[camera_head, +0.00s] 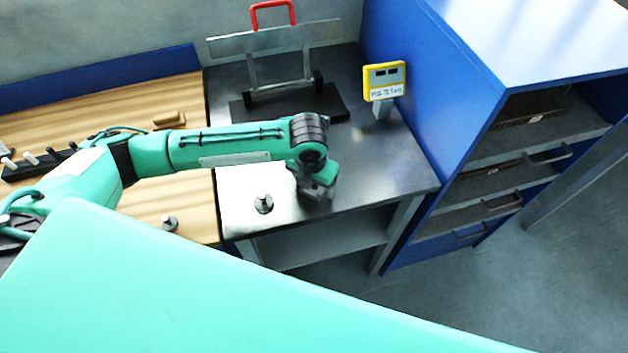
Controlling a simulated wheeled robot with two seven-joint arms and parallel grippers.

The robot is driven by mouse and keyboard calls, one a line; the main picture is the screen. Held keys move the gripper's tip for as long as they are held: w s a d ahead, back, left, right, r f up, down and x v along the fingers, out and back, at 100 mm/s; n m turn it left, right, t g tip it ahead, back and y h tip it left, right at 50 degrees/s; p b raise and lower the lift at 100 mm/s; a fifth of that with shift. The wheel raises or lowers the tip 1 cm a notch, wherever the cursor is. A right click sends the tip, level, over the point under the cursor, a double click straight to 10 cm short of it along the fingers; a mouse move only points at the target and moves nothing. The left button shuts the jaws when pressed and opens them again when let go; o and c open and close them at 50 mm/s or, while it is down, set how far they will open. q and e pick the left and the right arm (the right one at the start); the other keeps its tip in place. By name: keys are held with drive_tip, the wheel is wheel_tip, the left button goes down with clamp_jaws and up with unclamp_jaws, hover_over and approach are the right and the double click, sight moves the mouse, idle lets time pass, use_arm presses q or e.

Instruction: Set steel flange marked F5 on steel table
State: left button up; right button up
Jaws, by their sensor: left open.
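The steel table (385,165) is a grey metal top in the middle of the head view. A small grey flange with a dark upright post (264,204) stands on its front left part. A similar small grey piece (169,222) stands on the wooden bench at the left. No F5 mark is readable on either. My left gripper (318,192) is over the front of the steel table, to the right of the flange and apart from it. It is open, and its fingers are partly hidden by the wrist. My right gripper is not in view.
A wooden bench (190,90) with a dark rack (38,165) adjoins at left. A dark base with a red-handled metal frame (273,14) stands at the back. A yellow display (385,82) stands right, before a blue cabinet (440,100). The table's right side is clear.

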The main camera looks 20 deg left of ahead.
sight(311, 191)
use_arm(q)
drive_tip(key=shift+r, duration=0.1)
wheel_tip(311, 191, up, 12)
drive_tip(key=s+b, duration=0.1)
drive_tip(key=b, duration=0.1)
drive_tip(key=shift+s, duration=0.2)
drive_tip(key=shift+a, duration=0.1)
idle(0.4)
